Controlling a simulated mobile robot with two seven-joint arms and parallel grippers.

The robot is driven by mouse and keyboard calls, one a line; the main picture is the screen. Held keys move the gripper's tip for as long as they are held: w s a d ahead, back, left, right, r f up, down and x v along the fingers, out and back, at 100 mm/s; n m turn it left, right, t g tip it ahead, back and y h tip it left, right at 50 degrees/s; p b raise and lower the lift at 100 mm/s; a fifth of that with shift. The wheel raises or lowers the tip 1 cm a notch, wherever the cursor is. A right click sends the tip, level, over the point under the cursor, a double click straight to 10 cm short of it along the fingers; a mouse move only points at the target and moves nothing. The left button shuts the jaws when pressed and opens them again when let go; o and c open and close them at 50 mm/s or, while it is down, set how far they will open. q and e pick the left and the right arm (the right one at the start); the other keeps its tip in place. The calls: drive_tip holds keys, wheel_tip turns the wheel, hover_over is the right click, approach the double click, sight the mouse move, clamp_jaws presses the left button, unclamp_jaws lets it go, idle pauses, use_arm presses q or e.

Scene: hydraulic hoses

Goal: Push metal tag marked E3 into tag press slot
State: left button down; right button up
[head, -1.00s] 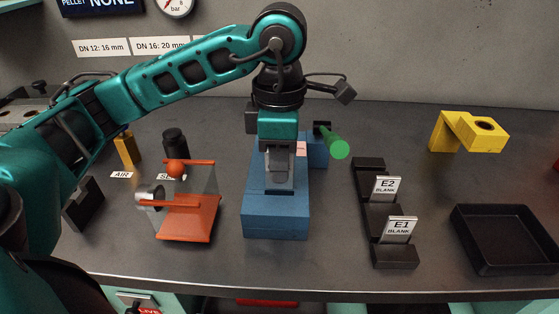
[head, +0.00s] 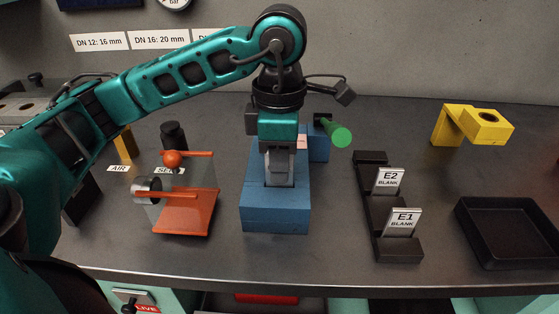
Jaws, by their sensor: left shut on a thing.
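The blue tag press (head: 275,214) stands on the bench in the middle, with a green-ended lever (head: 340,136) at its back right. My left gripper (head: 279,180) points straight down over the press, its fingers at the slot area on top. It is shut on a thin thing, which the fingers hide; no E3 mark can be read. Tags E2 (head: 389,181) and E1 (head: 404,221) stand in the black rack (head: 400,249) to the right; the rack's rear place is empty. My right gripper is not in view.
A black tray (head: 508,234) and a yellow bracket (head: 472,125) are at the right. The bench between press and rack is clear.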

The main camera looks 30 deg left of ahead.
use_arm(q)
drive_tip(key=shift+f+b, duration=0.65)
drive_tip(key=shift+f, duration=0.15)
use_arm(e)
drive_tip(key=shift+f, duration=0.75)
use_arm(q)
drive_tip(key=c, duration=1.1)
unclamp_jaws()
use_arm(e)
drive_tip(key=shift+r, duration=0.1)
use_arm(q)
wheel_tip(320, 180, up, 11)
drive_tip(key=p, duration=0.3)
drive_tip(key=shift+r+p, duration=0.2)
drive_tip(key=shift+p, duration=0.1)
drive_tip(key=shift+r, duration=0.8)
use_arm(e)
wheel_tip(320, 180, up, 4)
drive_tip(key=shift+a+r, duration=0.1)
